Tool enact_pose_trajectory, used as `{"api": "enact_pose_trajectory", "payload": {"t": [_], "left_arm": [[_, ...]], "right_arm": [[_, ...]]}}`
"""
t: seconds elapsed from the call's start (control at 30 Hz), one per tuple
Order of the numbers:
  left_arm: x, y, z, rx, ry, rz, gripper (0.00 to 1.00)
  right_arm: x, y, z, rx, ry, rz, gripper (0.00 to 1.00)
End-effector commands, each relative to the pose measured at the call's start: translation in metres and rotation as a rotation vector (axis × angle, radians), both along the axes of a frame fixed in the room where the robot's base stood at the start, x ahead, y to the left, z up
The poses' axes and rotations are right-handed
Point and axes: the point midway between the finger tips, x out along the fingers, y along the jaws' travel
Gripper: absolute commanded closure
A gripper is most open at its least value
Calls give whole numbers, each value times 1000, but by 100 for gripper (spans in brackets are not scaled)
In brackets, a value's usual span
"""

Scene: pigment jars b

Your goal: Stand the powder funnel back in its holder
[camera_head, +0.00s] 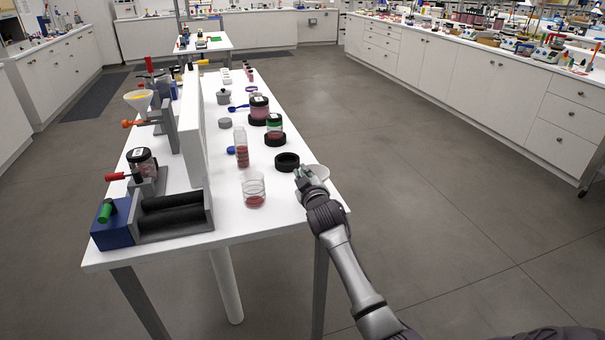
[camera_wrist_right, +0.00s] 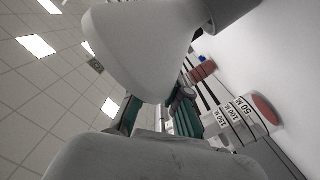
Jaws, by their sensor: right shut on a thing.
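The white powder funnel (camera_head: 320,171) is at the front right edge of the table, at my right gripper (camera_head: 304,172). In the right wrist view the funnel (camera_wrist_right: 145,45) looms large in front of the teal fingers (camera_wrist_right: 155,118), which are shut on it. Its wide part faces away from the table and its narrower part points toward it. A black ring (camera_head: 287,161), probably the holder, stands on the table just left of the gripper. A dark round part (camera_wrist_right: 232,8) shows by the funnel's narrow end; I cannot tell whether they touch. My left gripper is out of view.
A glass beaker (camera_head: 254,190) with red powder stands left of the gripper; it also shows in the wrist view (camera_wrist_right: 243,118). A bottle (camera_head: 241,147) and jars (camera_head: 275,128) stand behind. Another funnel (camera_head: 139,98) sits in a stand at left. Open floor lies right.

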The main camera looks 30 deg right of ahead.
Motion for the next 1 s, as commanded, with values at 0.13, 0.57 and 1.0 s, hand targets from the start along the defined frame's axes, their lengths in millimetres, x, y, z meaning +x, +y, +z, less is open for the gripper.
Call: {"api": "enact_pose_trajectory", "payload": {"t": [0.13,0.57,1.0], "left_arm": [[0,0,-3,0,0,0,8],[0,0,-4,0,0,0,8],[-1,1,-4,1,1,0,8]], "right_arm": [[0,0,-5,0,1,-1,100],[0,0,-6,0,0,0,58],[-37,11,-5,1,2,1,58]]}}
